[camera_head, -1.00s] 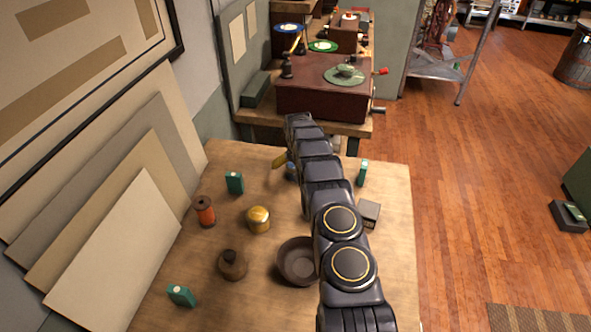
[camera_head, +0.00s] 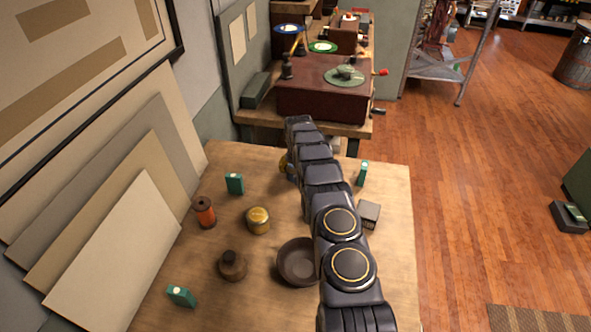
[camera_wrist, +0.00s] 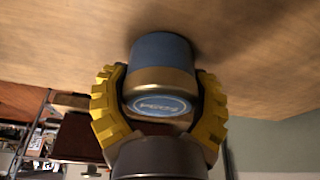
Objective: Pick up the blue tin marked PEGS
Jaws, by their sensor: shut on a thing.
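The blue tin (camera_wrist: 162,50) has a gold band and an oval blue label with light lettering, blurred but like PEGS. In the wrist view it stands between the two yellow fingers of my gripper (camera_wrist: 160,88), which are shut on it from both sides. Its far end is at or very near the wooden table top, with a dark shadow beside it; I cannot tell whether it touches. In the head view my arm hides most of the gripper and tin. Only a bit of yellow finger (camera_head: 284,163) and a small blue patch of the tin (camera_head: 291,173) show.
On the table (camera_head: 385,285) stand a gold tin (camera_head: 258,220), an orange spool (camera_head: 204,211), a brown jar (camera_head: 232,265), a dark bowl (camera_head: 296,262), a grey box (camera_head: 369,214) and three green boxes (camera_head: 235,183). Boards lean at left.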

